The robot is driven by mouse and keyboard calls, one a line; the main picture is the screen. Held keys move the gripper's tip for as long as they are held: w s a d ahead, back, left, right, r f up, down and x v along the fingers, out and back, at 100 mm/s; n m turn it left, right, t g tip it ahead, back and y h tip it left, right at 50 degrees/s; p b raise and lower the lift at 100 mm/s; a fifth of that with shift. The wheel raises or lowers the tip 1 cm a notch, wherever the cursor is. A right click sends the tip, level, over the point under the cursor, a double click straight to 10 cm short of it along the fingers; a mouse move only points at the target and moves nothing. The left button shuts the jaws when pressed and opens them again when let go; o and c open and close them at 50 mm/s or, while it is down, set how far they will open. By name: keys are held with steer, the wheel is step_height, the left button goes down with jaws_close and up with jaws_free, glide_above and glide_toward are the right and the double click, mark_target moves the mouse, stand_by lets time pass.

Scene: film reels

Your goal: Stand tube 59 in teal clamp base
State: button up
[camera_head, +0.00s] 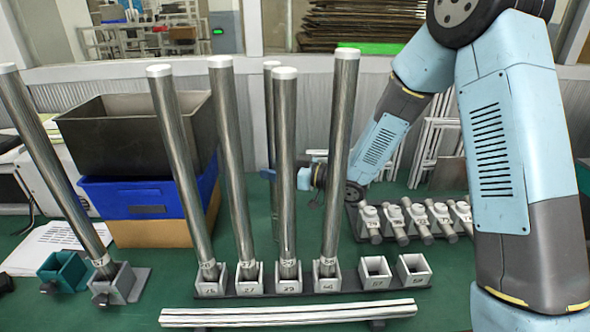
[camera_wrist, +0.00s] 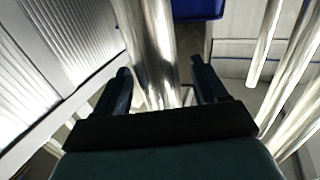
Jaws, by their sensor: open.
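The teal clamp base (camera_head: 65,270) stands empty at the left front of the table. A tall steel tube (camera_head: 272,90) with a white cap stands behind the front row; its lower part is largely hidden, and I cannot read a number on it. My gripper (camera_head: 291,176) is behind the front row, level with the lower half of this rear tube and partly hidden by nearer tubes. In the wrist view, my gripper (camera_wrist: 160,72) is open, with a steel tube (camera_wrist: 150,45) between its two dark fingers. It appears to be the rear tube, but I cannot be certain.
Several tubes stand in a front rack (camera_head: 245,287), with two empty sockets at right. A tilted tube stands in a grey clamp base (camera_head: 118,283) beside the teal one. Stacked bins (camera_head: 135,140) stand behind. A white striped bar (camera_head: 290,314) lies in front.

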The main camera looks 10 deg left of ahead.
steer(key=s+d, duration=0.2)
steer(key=d, duration=1)
steer(key=shift+r, duration=0.1)
